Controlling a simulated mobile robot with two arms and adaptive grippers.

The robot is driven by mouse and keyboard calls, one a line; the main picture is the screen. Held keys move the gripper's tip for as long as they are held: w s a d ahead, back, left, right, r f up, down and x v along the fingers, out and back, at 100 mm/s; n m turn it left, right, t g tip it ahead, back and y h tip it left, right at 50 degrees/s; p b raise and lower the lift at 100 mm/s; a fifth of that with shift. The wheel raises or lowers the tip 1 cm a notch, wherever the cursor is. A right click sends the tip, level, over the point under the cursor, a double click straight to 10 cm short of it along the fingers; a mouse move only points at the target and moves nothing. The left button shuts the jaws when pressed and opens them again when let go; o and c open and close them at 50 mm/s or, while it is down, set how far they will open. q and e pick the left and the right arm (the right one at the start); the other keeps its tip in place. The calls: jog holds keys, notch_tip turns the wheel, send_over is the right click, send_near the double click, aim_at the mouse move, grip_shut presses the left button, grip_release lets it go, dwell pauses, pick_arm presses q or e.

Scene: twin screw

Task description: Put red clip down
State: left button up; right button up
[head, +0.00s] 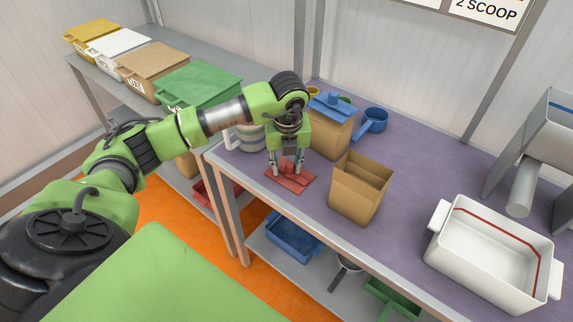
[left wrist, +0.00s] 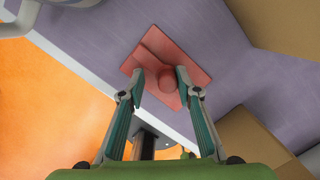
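The fingers partly hide the clip. My right gripper is not in view.
An open brown bag (head: 360,188) stands right of the mat. Another bag (head: 328,133) behind has a blue clip (head: 333,103) on top.

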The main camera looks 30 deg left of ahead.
aim_at(287, 181)
pick_arm(q)
jog(key=shift+r, duration=0.25)
jog(key=shift+d+r, duration=0.1)
jog(key=shift+r, duration=0.2)
notch_tip(287, 181, up, 11)
jog(key=s+d+b, duration=0.1)
jog(key=shift+s, duration=0.2)
dwell(0.4)
